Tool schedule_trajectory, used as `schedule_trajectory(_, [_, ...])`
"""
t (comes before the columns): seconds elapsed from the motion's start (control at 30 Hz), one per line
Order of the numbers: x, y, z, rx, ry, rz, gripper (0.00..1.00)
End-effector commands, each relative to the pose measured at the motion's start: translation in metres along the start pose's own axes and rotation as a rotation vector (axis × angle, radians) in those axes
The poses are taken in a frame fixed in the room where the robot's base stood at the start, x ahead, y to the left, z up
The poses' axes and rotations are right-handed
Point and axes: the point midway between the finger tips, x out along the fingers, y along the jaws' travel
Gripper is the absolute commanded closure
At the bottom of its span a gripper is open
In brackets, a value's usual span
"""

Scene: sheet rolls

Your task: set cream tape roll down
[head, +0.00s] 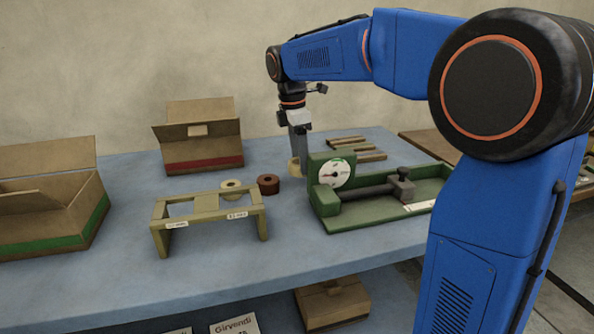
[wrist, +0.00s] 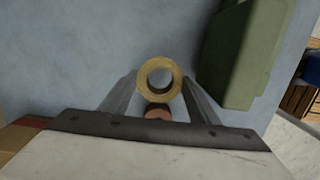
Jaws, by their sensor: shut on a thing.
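A cream tape roll (head: 294,168) is held in my gripper (head: 297,156) close to the blue table top; whether it touches the table I cannot tell. In the wrist view the roll (wrist: 160,94) shows as a ring between the two fingertips, its hole facing the camera. A brown thing (wrist: 158,112) shows partly below the held roll in the wrist view.
A green fixture (head: 372,195) with a dial and a dark bar stands just right of my gripper. Brown bars (head: 357,150) lie behind it. Two open cartons, one with a red band (head: 203,150) and one with a green band (head: 49,228), stand left. The front of the table (head: 215,276) is clear.

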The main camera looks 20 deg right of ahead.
Motion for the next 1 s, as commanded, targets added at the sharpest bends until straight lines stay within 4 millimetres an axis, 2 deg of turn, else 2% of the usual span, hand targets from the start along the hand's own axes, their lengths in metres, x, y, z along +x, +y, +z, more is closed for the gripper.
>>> schedule_trajectory(0.33, [0.035,-0.001,-0.004,0.0,0.0,-0.001,0.67])
schedule_trajectory(0.73, [0.04,0.0,-0.005,0.0,0.0,0.0,0.67])
schedule_trajectory(0.77, [0.04,0.0,-0.005,0.0,0.0,0.0,0.38])
schedule_trajectory(0.8, [0.04,0.0,-0.005,0.0,0.0,0.0,0.28])
schedule_trajectory(1.0, [0.04,0.0,-0.005,0.0,0.0,0.0,0.26])
